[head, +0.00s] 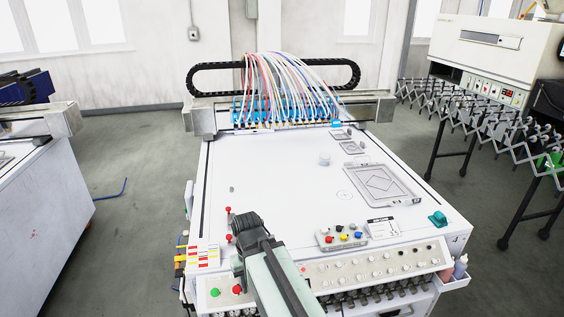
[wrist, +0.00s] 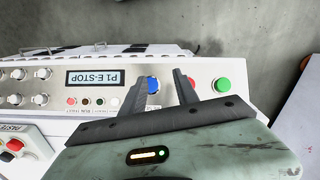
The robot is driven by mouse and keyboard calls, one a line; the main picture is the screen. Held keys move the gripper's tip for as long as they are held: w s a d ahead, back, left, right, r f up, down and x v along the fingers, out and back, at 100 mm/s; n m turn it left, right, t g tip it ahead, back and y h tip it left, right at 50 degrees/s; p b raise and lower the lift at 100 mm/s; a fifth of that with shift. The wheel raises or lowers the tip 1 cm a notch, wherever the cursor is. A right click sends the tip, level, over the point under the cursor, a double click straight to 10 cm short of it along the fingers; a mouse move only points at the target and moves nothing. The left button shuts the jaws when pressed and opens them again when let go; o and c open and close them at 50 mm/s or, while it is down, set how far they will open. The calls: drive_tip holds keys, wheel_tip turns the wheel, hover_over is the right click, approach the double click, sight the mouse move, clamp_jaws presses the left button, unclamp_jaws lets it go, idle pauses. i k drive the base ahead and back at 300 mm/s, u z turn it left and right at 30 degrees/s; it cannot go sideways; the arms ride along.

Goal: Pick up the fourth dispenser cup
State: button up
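A small pale grey round cup (head: 324,159) stands on the white machine bed (head: 270,185), right of its middle, in the head view. I cannot tell whether it is the fourth dispenser cup; no number is readable. My gripper (wrist: 158,82) shows in the wrist view with two dark fingers apart and nothing held between them. It is above the front control panel, with a blue button (wrist: 152,84) behind the gap. In the head view my arm covers the front left of the machine, far from the cup, and the fingers cannot be made out.
The gantry (head: 370,101) with several blue nozzles (head: 285,111) and hoses spans the back. A grey frame plate (head: 405,190) lies right of the cup. A button box (head: 341,237) and a teal item (head: 437,218) stand near the front. The bed's left and middle are mostly clear.

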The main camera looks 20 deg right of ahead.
sight(325, 159)
drive_tip(key=u, duration=3.1)
drive_tip(key=k, duration=2.7)
drive_tip(key=z, duration=0.85)
drive_tip(key=i, duration=1)
drive_tip(key=u, duration=0.1)
